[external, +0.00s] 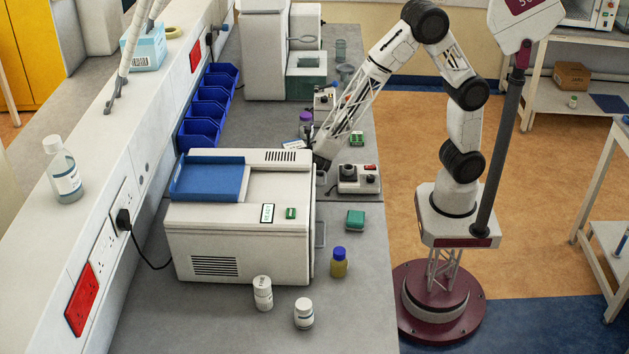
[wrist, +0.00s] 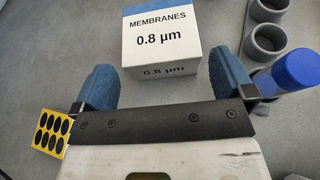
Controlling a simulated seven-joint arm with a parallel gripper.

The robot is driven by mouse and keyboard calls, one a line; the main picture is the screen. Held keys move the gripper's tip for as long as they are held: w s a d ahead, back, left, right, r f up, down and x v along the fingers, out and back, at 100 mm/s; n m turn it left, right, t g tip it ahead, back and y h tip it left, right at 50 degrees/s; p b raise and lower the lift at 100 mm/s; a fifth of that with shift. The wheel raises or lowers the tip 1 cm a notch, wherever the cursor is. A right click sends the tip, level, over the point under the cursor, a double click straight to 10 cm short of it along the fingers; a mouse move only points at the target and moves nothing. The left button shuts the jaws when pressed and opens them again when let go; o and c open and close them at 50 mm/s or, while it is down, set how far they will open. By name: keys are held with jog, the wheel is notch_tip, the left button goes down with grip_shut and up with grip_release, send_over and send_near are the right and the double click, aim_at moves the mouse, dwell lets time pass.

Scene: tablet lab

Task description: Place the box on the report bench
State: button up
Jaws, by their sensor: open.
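A white box (wrist: 160,40) with a blue edge and the print "MEMBRANES 0.8 µm" lies on the grey surface in the wrist view. My gripper (wrist: 163,68) is open, with one blue finger on each side of the box's near end. Gaps show between the fingers and the box, so it is not gripped. In the external view my gripper (external: 322,158) is low over the grey bench, behind the white machine, which hides its fingertips. I cannot clearly make out the membrane box there. I cannot tell which surface is the report bench.
The white machine (external: 240,232) stands close to my gripper. A blue-capped tube (wrist: 292,72) and grey round holders (wrist: 265,42) are right of the box in the wrist view. A yellow card with black ovals (wrist: 50,132) lies left. A cardboard box (external: 572,75) sits on the far shelf.

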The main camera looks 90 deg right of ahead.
jog(key=shift+v, duration=3.6)
jog(key=shift+d+r, duration=0.1)
jog(key=s+d+r+m+g+y, duration=0.2)
jog(key=s+d+r+m+y, duration=0.1)
jog(key=s+d+r+m, duration=0.4)
jog(key=s+d+r+m+g+y, duration=0.2)
jog(key=s+m+g, duration=0.15)
jog(key=s, duration=0.55)
jog(key=s+r+m+t+y, duration=0.1)
jog(key=s+r+m+y, duration=0.2)
jog(key=s+m, duration=0.3)
jog(key=s+r+m+t+y, duration=0.1)
jog(key=s+r+m+y, duration=0.2)
jog(key=s+m, duration=0.3)
jog(key=s+y, duration=0.1)
jog(key=s, duration=0.4)
jog(key=shift+s+a+t+y, duration=0.15)
jog(key=shift+s+t+y, duration=0.05)
jog(key=shift+t+y, duration=0.15)
